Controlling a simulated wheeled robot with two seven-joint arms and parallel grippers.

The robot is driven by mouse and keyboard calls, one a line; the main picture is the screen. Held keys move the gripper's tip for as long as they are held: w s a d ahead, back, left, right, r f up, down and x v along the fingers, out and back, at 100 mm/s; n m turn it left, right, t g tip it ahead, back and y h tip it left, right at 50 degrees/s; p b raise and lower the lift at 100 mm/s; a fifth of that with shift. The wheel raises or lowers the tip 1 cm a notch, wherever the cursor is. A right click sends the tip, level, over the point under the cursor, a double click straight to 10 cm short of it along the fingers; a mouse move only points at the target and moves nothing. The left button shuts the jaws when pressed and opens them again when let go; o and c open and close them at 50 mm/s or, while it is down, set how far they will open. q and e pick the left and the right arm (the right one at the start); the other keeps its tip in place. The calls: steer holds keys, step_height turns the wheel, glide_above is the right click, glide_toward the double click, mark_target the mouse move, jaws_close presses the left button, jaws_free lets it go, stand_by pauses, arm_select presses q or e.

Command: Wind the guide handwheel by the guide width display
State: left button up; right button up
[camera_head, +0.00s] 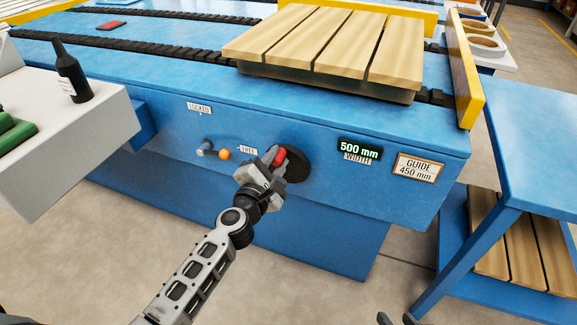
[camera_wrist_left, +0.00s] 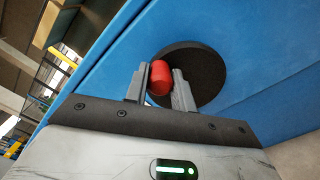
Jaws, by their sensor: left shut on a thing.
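The guide handwheel (camera_head: 297,166) is a dark disc on the blue machine's front face, with a red knob (camera_head: 280,157) near its rim. My left gripper (camera_head: 274,160) is shut on the red knob. In the left wrist view the knob (camera_wrist_left: 162,77) sits between the two fingers, with the dark disc (camera_wrist_left: 205,72) behind. Only two dark tips of my right gripper (camera_head: 396,319) show at the bottom edge, apart from each other.
Left of the handwheel is a lock lever with an orange ball (camera_head: 224,154), near the FREE label (camera_head: 247,149); the LOCKED label (camera_head: 199,107) is above. A wooden-topped pallet (camera_head: 335,45) lies on the machine by the yellow guide (camera_head: 465,75). A blue table (camera_head: 535,140) stands at right.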

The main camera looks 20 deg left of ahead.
arm_select(q)
steer(key=n, duration=0.1)
steer(key=a+n, duration=0.1)
steer(key=shift+f+n, duration=0.3)
steer(key=n, duration=0.2)
steer(key=a+f+n, duration=0.1)
steer(key=n, duration=0.1)
steer(key=shift+a+n, duration=0.2)
steer(key=shift+n, duration=0.2)
steer(key=n, duration=0.1)
steer(key=f+n, duration=0.1)
steer(key=n, duration=0.2)
steer(key=shift+a+f+n, duration=0.4)
